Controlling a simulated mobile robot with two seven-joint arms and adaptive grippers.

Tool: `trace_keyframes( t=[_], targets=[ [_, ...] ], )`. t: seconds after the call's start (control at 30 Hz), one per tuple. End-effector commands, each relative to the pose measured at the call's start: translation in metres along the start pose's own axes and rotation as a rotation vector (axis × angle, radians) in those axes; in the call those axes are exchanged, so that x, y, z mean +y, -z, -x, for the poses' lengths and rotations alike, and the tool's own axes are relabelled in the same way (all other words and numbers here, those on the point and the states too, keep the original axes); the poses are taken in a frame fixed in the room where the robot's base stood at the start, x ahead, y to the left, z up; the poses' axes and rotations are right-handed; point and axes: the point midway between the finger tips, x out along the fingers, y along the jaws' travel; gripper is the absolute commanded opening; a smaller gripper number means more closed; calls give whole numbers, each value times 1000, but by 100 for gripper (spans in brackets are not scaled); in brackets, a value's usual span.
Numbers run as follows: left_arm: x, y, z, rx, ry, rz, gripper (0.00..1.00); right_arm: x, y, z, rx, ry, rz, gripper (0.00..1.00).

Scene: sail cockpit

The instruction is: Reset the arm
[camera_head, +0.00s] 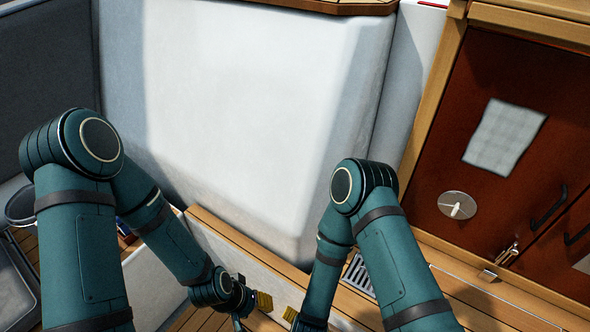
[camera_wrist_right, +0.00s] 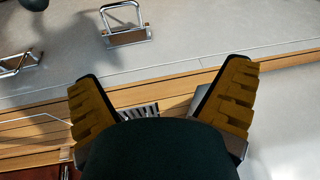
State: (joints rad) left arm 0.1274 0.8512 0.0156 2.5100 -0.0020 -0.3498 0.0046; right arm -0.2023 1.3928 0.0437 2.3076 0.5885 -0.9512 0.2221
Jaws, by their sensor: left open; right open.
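My left arm (camera_head: 158,232) comes in from the left of the head view, bent at the elbow and reaching down. My left gripper (camera_head: 252,303) is low in the middle of that view, open, with a yellow pad showing and nothing seen in it. My right arm (camera_head: 345,250) is bent in the same way.
A large white moulded block (camera_head: 250,110) stands ahead of both arms. A red-brown cabinet (camera_head: 425,180) with black handles and a round knob is at the right. A vent grille (camera_head: 360,274) lies in the wooden ledge. Metal brackets (camera_wrist_right: 124,28) sit on the pale surface.

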Motion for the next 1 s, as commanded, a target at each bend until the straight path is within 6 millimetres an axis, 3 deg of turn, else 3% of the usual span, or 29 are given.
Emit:
trace_keyframes(
  t=[0.03,0.2,0.4,0.6,0.8,0.83,0.97,1.0],
  targets=[
    [0,0,0,0,0,0,47,-2,15,9,-40,35,6,98],
    [0,0,0,0,0,0,47,0,46,44,-182,155,99,98],
    [0,0,0,0,0,0,47,20,68,84,-284,247,232,98],
    [0,0,0,0,0,0,47,34,73,102,-325,278,305,98],
    [0,0,0,0,0,0,47,35,73,103,-330,281,314,98],
    [0,0,0,0,0,0,47,35,73,103,-330,281,314,94],
    [0,0,0,0,0,0,47,34,73,103,-329,281,313,48],
    [0,0,0,0,0,0,47,34,73,103,-329,281,313,46]
  ],
)
